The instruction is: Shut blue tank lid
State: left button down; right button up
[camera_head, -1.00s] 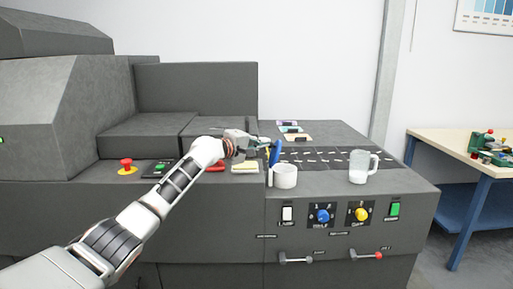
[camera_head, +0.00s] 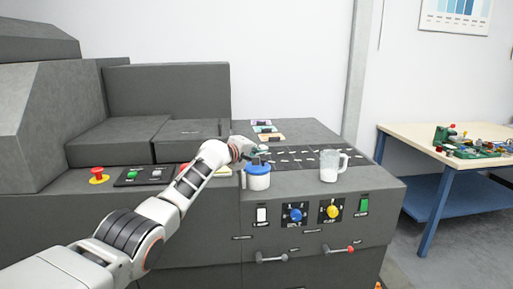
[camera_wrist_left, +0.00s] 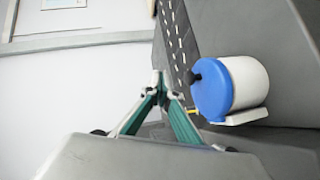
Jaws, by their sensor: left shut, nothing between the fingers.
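The blue tank lid (camera_head: 258,168) lies flat across the top of the white tank (camera_head: 258,182), which stands at the front edge of the grey machine top. In the left wrist view the blue lid (camera_wrist_left: 210,90) covers the mouth of the white tank (camera_wrist_left: 249,83), with a dark knob on the lid. My left gripper (camera_head: 262,152) is just behind and above the lid in the head view. In the left wrist view its fingertips (camera_wrist_left: 160,76) meet, shut and empty, beside the lid and apart from it. My right gripper is not in view.
A clear measuring jug (camera_head: 329,169) stands to the right of the tank. A red emergency button (camera_head: 97,173) is at the left. Knobs and switches, such as a blue knob (camera_head: 296,215), line the front panel. A workbench (camera_head: 405,142) stands at the far right.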

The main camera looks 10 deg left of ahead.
pick_arm(q)
jog(key=shift+w+d+f+m+g+y, duration=0.15)
jog(key=shift+d+f+m+g+y, duration=0.15)
jog(key=shift+d+f, duration=0.2)
jog(key=shift+w+d+f+b, duration=0.15)
jog(key=shift+d+f+b, duration=0.25)
jog(key=shift+f+b, duration=0.15)
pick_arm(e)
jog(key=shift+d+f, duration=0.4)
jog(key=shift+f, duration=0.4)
pick_arm(q)
jog(key=shift+d, duration=0.1)
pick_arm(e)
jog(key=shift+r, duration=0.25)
